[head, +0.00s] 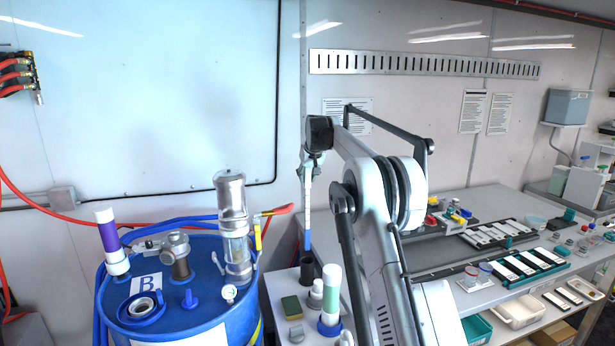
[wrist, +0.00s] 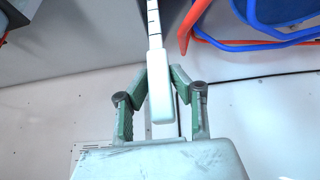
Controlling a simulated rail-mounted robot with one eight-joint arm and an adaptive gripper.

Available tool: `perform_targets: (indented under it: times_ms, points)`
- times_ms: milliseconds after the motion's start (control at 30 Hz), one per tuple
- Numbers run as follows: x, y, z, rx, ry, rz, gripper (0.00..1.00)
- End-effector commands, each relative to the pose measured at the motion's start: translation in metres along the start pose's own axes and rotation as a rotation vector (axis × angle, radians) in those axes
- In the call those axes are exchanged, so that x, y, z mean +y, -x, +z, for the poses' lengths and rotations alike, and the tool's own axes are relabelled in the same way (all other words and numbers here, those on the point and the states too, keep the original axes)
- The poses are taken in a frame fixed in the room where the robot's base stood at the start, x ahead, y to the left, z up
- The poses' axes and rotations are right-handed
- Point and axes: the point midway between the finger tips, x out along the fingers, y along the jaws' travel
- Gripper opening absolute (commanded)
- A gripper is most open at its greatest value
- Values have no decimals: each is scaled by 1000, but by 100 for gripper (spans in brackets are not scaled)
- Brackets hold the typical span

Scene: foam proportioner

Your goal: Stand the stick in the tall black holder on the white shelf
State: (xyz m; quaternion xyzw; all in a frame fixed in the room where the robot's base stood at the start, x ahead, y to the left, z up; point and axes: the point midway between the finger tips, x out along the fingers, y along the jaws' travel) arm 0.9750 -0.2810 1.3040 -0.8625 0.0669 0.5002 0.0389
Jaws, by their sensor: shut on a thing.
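The stick (head: 307,208) hangs upright from my gripper (head: 310,165) in the head view, with a pale upper part and a blue lower part. The tall black holder (head: 307,268) stands on the white shelf (head: 278,288), directly below the stick. The stick's lower end meets the holder's mouth in the picture; I cannot tell whether it is inside, above or behind the rim. In the wrist view my gripper's green-padded fingers (wrist: 158,82) are shut on the stick's white handle (wrist: 160,100). Dark marks run along its shaft, whose far end is out of frame.
A green sponge (head: 292,306), a white bottle (head: 316,294) and a green-and-white bottle (head: 331,290) stand close around the holder. A blue drum (head: 190,310) with a clear cylinder (head: 233,225) is to the left. A long bench (head: 470,205) with trays is to the right.

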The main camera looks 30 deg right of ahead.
Motion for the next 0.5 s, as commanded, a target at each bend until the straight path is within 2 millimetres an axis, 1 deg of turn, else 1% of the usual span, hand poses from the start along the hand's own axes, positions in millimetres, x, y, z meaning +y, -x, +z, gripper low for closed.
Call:
perform_targets:
  times_ms: [33, 500]
  points:
    - [0, -4, 3, 0, 0, 0, 0]
    - [0, -32, 18, 0, 0, 0, 0]
